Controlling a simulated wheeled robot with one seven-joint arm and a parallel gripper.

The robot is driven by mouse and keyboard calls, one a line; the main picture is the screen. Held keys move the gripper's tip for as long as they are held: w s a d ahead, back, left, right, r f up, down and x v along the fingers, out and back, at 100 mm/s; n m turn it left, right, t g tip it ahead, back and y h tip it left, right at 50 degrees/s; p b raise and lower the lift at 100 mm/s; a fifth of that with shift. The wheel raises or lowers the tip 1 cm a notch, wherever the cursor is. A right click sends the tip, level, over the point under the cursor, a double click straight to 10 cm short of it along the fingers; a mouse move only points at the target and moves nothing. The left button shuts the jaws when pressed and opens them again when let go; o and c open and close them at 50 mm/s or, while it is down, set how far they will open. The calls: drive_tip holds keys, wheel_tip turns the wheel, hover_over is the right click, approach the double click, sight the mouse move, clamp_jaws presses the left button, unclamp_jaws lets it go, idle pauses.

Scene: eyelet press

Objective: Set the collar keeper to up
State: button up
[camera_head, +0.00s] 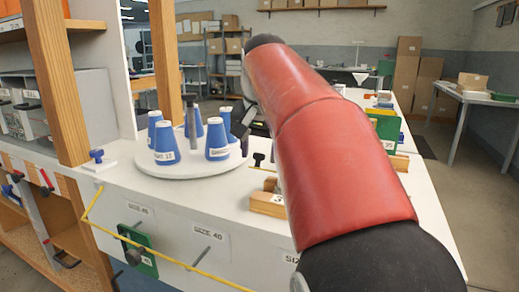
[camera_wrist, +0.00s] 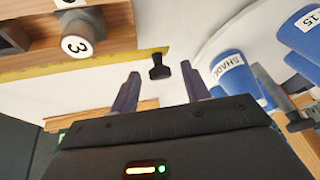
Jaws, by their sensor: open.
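A small black T-shaped piece (camera_wrist: 160,68) stands out from the white bench top in the wrist view. It looks like the collar keeper, but no label on it can be read. It also shows in the head view (camera_head: 258,160), right of the round white turntable. My gripper (camera_wrist: 162,82) is open, its two dark fingers apart and nothing between them. In the wrist view the black piece appears just beyond the fingertips, between their lines and apart from both. In the head view my red arm hides much of the bench and most of the gripper.
The white turntable (camera_head: 176,167) carries several blue cones (camera_head: 217,140) around a grey post, close to the gripper's right in the wrist view. Wooden blocks (camera_head: 267,204) lie at the bench front.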

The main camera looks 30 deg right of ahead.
drive_tip(key=c, duration=1)
drive_tip(key=shift+w+d, duration=0.1)
drive_tip(key=shift+w+d+g+y, duration=0.35)
drive_tip(key=shift+d+g+y, duration=0.15)
drive_tip(key=shift+g+y, duration=0.5)
drive_tip(key=shift+w+d+f+m+g+y, duration=0.15)
drive_tip(key=shift+w+d+g+y, duration=0.2)
drive_tip(key=shift+y, duration=0.35)
drive_tip(key=shift+w+d+r+m+g+y, duration=0.15)
drive_tip(key=shift+g+y, duration=0.3)
drive_tip(key=shift+y, duration=0.25)
drive_tip(key=shift+s+f, duration=0.1)
drive_tip(key=o, duration=1)
